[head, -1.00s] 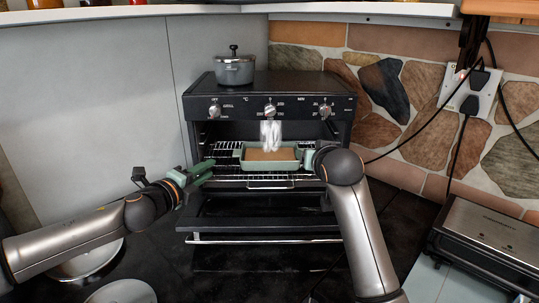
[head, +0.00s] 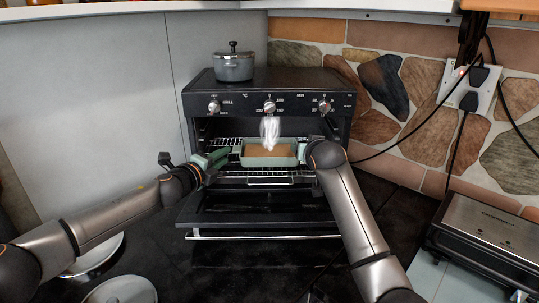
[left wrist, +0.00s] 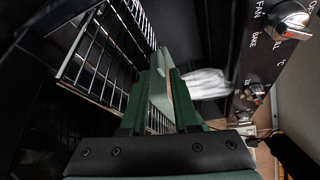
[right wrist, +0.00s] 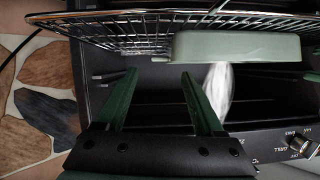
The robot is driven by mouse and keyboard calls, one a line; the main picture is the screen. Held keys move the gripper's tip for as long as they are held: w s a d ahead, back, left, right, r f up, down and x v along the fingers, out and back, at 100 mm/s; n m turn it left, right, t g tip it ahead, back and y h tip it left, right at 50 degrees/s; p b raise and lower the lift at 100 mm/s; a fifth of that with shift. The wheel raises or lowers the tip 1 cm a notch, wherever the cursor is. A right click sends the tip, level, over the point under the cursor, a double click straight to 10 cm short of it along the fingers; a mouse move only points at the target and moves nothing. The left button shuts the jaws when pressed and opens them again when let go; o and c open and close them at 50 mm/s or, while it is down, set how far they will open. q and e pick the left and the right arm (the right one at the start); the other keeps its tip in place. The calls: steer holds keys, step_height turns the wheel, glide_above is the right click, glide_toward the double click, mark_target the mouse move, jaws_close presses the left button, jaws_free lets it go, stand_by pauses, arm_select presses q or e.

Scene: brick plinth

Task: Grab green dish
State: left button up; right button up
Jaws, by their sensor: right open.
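The green dish (head: 270,161), rectangular with a tan inside, sits on the rack in the open toaster oven. My left gripper (head: 220,158) is at the dish's left side. In the left wrist view its fingers (left wrist: 160,75) stand on either side of a pale green dish part (left wrist: 160,92); whether they press on it I cannot tell. My right gripper is inside the oven at the dish's right, its fingers mostly hidden by my arm in the head view. In the right wrist view its fingers (right wrist: 158,75) are open and empty, close to the dish's side (right wrist: 238,46).
The oven door (head: 260,215) is folded down in front. A wire rack (right wrist: 120,28) surrounds the dish. A whitish blurred shape (head: 269,130) hangs before the oven's opening. A grey pot (head: 233,66) stands on top. A metal grill (head: 490,245) is at right; plates (head: 120,292) at lower left.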

mark_target(233, 150)
arm_select(q)
steer(key=shift+x, duration=2.35)
arm_select(e)
steer(key=shift+x, duration=2.35)
arm_select(q)
steer(key=shift+w, duration=0.1)
steer(key=shift+c, duration=0.3)
arm_select(e)
steer(key=shift+c, duration=0.4)
arm_select(q)
jaws_close()
arm_select(e)
steer(key=c, duration=0.4)
jaws_close()
arm_select(q)
steer(key=shift+r, duration=0.1)
arm_select(e)
steer(key=shift+r, duration=0.15)
